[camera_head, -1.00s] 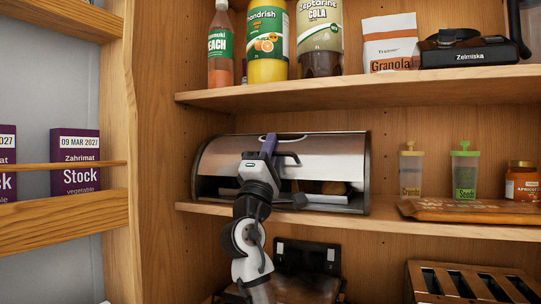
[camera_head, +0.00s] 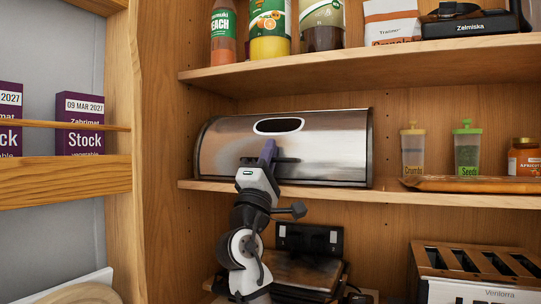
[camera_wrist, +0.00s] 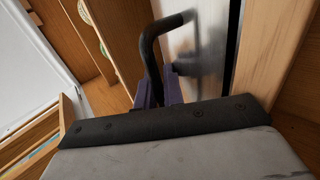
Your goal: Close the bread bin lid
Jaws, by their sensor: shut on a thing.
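The bread bin (camera_head: 205,150) stands on the middle shelf. Its brushed-steel lid (camera_head: 335,150) covers the front down to near the shelf, and no opening or contents show. A dark oval with a pale rim (camera_head: 278,126) is on the upper part of the bin. My gripper (camera_head: 268,152) is at the lower middle of the lid, its purple fingers shut on the dark bar handle (camera_head: 288,160). The wrist view shows the handle (camera_wrist: 150,50) running between the fingers (camera_wrist: 160,90), with the shiny lid (camera_wrist: 205,40) beside it. My gripper hides part of the lid's lower edge.
Bottles (camera_head: 270,32) stand on the shelf above. A dark appliance (camera_head: 308,262) and a slotted rack (camera_head: 470,262) are below.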

